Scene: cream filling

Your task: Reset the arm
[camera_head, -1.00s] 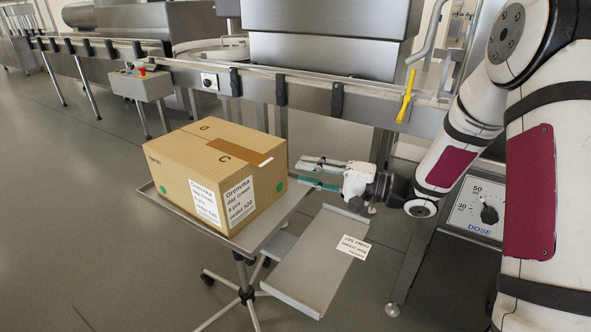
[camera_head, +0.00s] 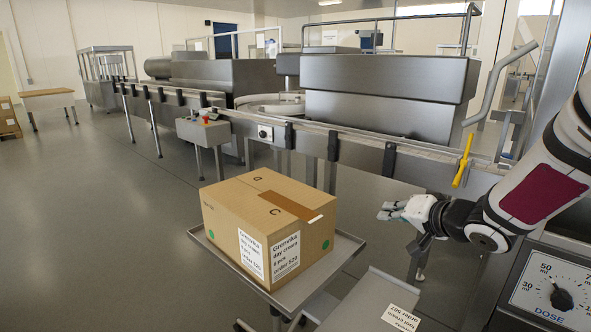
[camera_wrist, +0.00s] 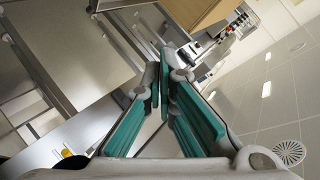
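My gripper (camera_head: 386,210) is in the air to the right of the cardboard box, above the gap between the box's stand and the conveyor. Its teal-padded fingers show a small gap and hold nothing. In the wrist view the fingers (camera_wrist: 164,82) run forward with nothing between them. My arm comes in from the right edge. The cardboard box (camera_head: 262,222), labelled "Grenvika day cream", stands apart from the gripper with its top flaps closed and a brown tape strip along the top.
The box stands on a metal tray stand (camera_head: 345,247). A lower metal plate (camera_head: 365,291) with a white label (camera_head: 400,318) lies right of it. A conveyor (camera_head: 345,145) with a yellow handle (camera_head: 462,161) runs behind. A dose dial panel (camera_head: 556,290) is lower right. Open floor is at left.

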